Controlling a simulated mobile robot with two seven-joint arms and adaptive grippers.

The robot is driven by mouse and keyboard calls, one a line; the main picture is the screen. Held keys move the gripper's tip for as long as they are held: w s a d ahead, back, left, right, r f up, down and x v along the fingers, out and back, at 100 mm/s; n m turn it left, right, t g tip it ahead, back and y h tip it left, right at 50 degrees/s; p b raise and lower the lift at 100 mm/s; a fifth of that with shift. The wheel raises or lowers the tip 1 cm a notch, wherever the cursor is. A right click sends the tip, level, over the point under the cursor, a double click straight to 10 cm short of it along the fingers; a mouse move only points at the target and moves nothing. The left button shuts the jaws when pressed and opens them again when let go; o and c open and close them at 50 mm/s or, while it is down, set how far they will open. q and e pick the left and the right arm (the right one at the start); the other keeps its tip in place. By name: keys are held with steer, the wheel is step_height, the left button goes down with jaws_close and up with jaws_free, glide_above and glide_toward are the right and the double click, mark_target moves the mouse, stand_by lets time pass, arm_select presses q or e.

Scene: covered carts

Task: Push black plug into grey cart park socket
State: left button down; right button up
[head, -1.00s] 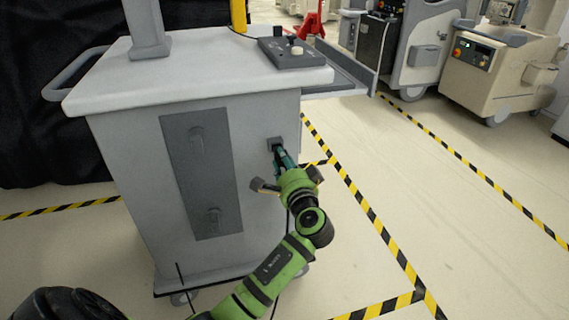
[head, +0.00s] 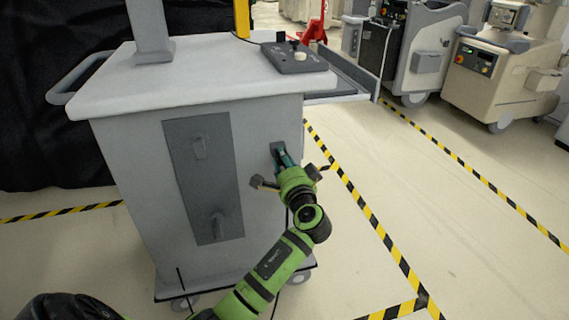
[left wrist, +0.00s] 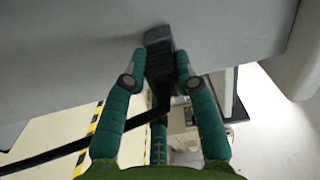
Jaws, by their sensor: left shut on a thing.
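The grey cart (head: 262,225) stands in the centre, with its grey park socket (head: 277,147) on the right part of the facing side. My left gripper (head: 284,158) is at this socket, its fingers shut on the black plug. In the left wrist view the plug (left wrist: 160,68) sits between the green fingertips (left wrist: 157,75), its front end against the socket (left wrist: 157,36). How deep it sits cannot be told. A black cable (left wrist: 75,147) runs from the plug to the left. In the head view the fingers mostly hide the plug. My right gripper is not in view.
A control box (head: 299,57) lies on the cart's top, and a side shelf (head: 345,78) juts right. Other carts (head: 500,75) stand at the back right. Yellow-black tape (head: 375,225) marks the floor. The floor right of the cart is clear.

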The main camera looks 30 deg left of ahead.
arm_select(q)
steer(key=shift+a, duration=0.1)
steer(key=c, duration=0.9)
jaws_free()
steer(key=shift+w, duration=0.1)
steer(key=v, duration=1.2)
steer(key=shift+f, duration=0.15)
